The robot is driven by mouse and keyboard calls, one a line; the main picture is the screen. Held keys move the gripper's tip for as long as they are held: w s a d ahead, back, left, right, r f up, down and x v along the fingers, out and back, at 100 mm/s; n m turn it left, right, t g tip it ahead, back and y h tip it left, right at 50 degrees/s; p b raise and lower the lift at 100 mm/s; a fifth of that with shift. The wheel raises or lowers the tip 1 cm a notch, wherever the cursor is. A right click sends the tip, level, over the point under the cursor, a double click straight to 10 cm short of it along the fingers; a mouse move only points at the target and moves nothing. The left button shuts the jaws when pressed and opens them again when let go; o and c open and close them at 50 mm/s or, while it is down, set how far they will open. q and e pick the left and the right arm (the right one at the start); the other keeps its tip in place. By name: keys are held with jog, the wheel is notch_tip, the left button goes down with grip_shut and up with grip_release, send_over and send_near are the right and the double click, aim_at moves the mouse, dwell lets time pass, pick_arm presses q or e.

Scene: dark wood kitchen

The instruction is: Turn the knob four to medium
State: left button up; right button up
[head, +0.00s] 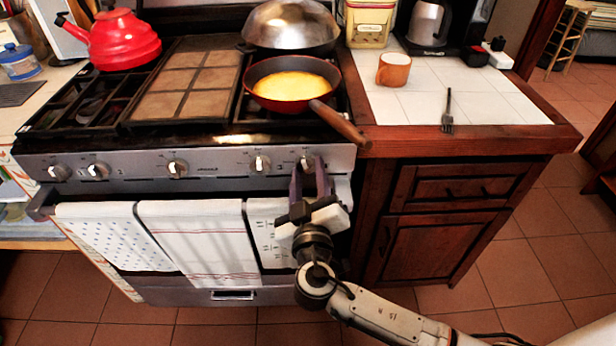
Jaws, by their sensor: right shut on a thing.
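The stove's front panel (218,160) carries a row of several silver knobs. The rightmost knob (307,161) lies between the fingertips of my right gripper (309,170), which is shut on it from the front. The fingers partly cover this knob, so its exact angle is hard to read. The knob (260,163) just left of it is free and roughly upright. The middle knob (177,168) and the left knobs (98,170) are also untouched. My left gripper is not in view.
A red pan (263,103) with yellow food sits at the front right of the stovetop, its wooden handle (340,126) reaching over the edge above my right gripper. Towels (195,240) hang on the oven rail. A red kettle (122,40), lidded pan (290,28), mug (393,70) and fork (448,112) stand clear.

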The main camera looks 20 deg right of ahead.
jog(key=n, duration=0.3)
jog(key=shift+r+n, duration=0.15)
jog(key=shift+n, duration=0.25)
jog(key=n+p, duration=0.1)
jog(key=n, duration=0.2)
jog(key=shift+d+r+n, duration=0.1)
jog(key=shift+n, duration=0.2)
jog(key=n+p, duration=0.1)
jog(key=n, duration=0.1)
jog(key=shift+n, duration=0.3)
jog(key=n+p, duration=0.1)
jog(key=n, duration=0.2)
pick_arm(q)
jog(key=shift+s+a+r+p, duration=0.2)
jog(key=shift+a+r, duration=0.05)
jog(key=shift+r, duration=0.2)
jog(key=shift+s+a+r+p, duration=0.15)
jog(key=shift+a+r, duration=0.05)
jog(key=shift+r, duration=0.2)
pick_arm(e)
jog(key=shift+n, duration=0.6)
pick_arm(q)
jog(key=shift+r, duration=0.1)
pick_arm(e)
jog(key=o, duration=1)
jog(key=shift+o, duration=0.2)
